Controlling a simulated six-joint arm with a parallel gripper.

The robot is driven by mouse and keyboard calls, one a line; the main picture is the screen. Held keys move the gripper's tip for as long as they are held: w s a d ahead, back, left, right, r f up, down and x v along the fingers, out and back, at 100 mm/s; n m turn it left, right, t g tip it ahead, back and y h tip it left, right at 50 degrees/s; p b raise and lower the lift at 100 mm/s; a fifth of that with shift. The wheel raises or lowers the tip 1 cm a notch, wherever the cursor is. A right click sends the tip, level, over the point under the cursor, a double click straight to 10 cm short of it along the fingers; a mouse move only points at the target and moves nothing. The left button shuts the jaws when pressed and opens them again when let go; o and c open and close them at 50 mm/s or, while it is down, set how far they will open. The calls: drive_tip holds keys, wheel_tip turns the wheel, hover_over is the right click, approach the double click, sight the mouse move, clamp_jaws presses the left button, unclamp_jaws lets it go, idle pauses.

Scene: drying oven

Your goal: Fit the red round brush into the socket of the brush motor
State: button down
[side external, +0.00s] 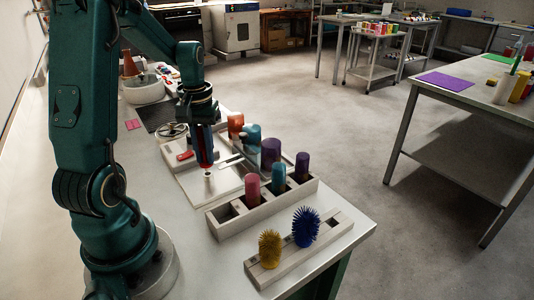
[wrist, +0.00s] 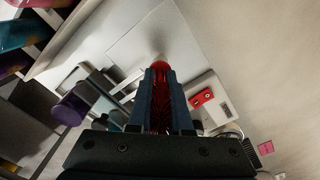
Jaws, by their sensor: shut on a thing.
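My gripper (side external: 205,150) points down, shut on the red round brush (wrist: 161,68). The brush's red bristles show between the two fingers (wrist: 160,100) in the wrist view. A pale box with a red switch (side external: 185,155) stands just left of the gripper and seems to be part of the brush motor. It also shows in the wrist view, with its red switch (wrist: 202,97) to the right of the fingers. I cannot make out the socket.
A wooden rack (side external: 338,223) in front holds a yellow brush (side external: 270,248) and a blue brush (side external: 305,228). A divided pale box (side external: 221,226) holds pink, teal and purple cylinders. More coloured cylinders (side external: 236,125) stand close to the right of my gripper.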

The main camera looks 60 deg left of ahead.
drive_tip(key=shift+f, duration=1.3)
drive_tip(key=c, duration=0.8)
unclamp_jaws()
drive_tip(key=shift+o, duration=0.2)
drive_tip(key=shift+r, duration=2.6)
drive_tip(key=s+d+r+m+t, duration=0.2)
drive_tip(key=d+r+m, duration=0.1)
drive_tip(key=d, duration=0.6)
drive_tip(key=s+d+r+m+t, duration=0.3)
drive_tip(key=d+m, duration=0.3)
drive_tip(key=d, duration=0.4)
drive_tip(key=shift+s+r+m+t, duration=0.15)
drive_tip(key=shift+r+m+t, duration=0.15)
drive_tip(key=shift+r, duration=0.2)
